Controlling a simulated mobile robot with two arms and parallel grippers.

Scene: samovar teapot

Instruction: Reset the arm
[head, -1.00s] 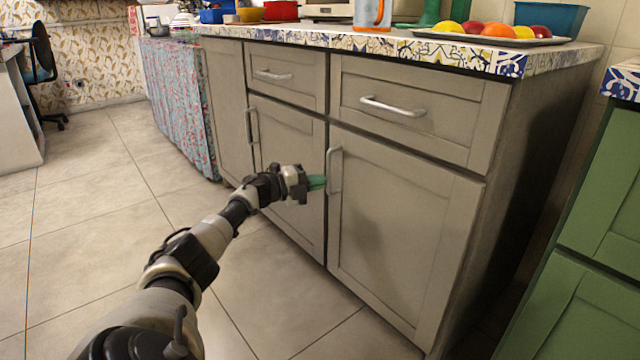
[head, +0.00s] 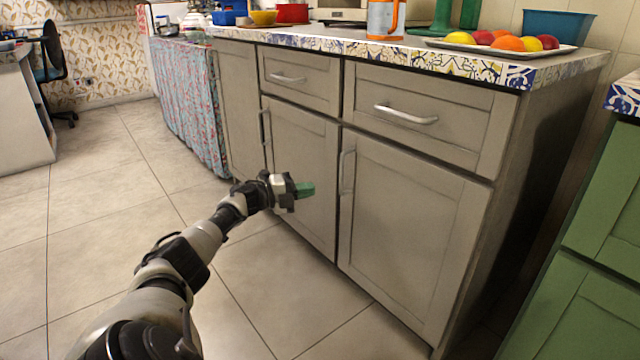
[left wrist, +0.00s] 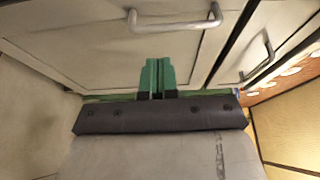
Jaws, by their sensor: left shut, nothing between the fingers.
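My left arm reaches in from the lower left of the head view. Its gripper (head: 306,190) has green fingers, is shut and empty, and is in front of the grey lower cabinet doors, left of the right door's upright handle (head: 347,172). In the left wrist view the green fingers (left wrist: 157,77) lie side by side, with a cabinet door and a metal handle (left wrist: 175,22) beyond them. Whether the fingers touch the door is hard to tell; they look apart from it. My right gripper is not in view.
The grey cabinet (head: 410,225) has closed doors and drawers. Its tiled counter holds an orange-handled mug (head: 382,18), a fruit tray (head: 490,47) and a blue container (head: 557,26). A green cabinet (head: 590,240) stands at right. The tiled floor (head: 110,210) at left is clear.

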